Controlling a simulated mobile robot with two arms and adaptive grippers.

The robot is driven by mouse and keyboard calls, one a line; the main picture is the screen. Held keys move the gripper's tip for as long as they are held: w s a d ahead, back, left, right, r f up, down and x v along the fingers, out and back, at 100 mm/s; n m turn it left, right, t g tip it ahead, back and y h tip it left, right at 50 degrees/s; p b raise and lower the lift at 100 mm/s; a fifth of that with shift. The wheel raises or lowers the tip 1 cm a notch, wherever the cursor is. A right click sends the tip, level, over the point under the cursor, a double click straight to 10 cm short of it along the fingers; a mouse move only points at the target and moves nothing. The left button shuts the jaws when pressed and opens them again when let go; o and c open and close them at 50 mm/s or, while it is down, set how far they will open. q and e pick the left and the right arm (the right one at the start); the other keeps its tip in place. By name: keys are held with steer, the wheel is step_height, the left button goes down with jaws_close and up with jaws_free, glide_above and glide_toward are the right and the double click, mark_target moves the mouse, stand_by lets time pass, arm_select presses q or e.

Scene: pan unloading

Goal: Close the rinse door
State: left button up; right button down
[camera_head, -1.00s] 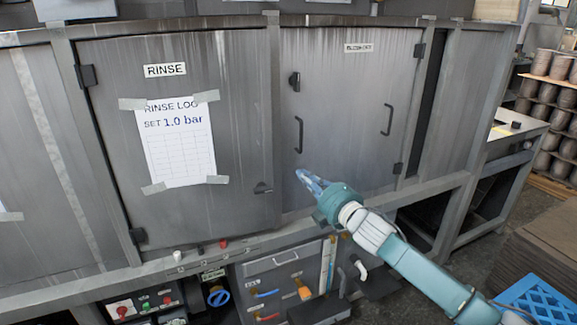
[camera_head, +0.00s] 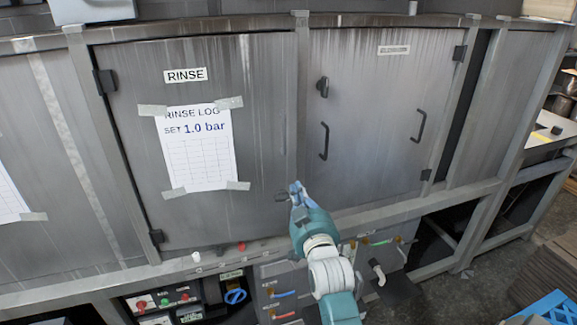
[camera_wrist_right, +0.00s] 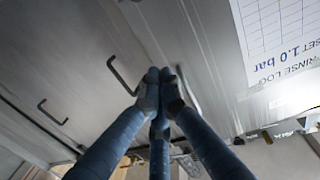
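The rinse door (camera_head: 262,120) is the grey metal door at left in the head view, with a RINSE label and a taped log sheet (camera_head: 197,150). Its hinges are on its left side. It looks shut or nearly shut against the post; I cannot tell if a small gap remains. A dark latch (camera_head: 281,196) is low at its right edge, partly hidden by my right gripper (camera_head: 296,188). That gripper is in front of the door's lower right edge. Its fingers are together and empty in the right wrist view (camera_wrist_right: 156,80); contact with the door is unclear. My left gripper is not in view.
A second door (camera_head: 375,110) with two handles stands to the right, shut; one handle (camera_wrist_right: 119,76) also shows in the wrist view. Below are a control panel (camera_head: 165,303) and valves with coloured levers (camera_head: 285,294). A blue crate (camera_head: 545,308) is at lower right.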

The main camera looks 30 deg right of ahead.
mark_target(287, 163)
steer(key=p+x, duration=0.2)
steer(key=x, duration=0.8)
steer(key=shift+r+p, duration=0.1)
steer(key=shift+p, duration=0.25)
steer(key=shift+w+d, duration=0.15)
steer(key=shift+w, duration=0.4)
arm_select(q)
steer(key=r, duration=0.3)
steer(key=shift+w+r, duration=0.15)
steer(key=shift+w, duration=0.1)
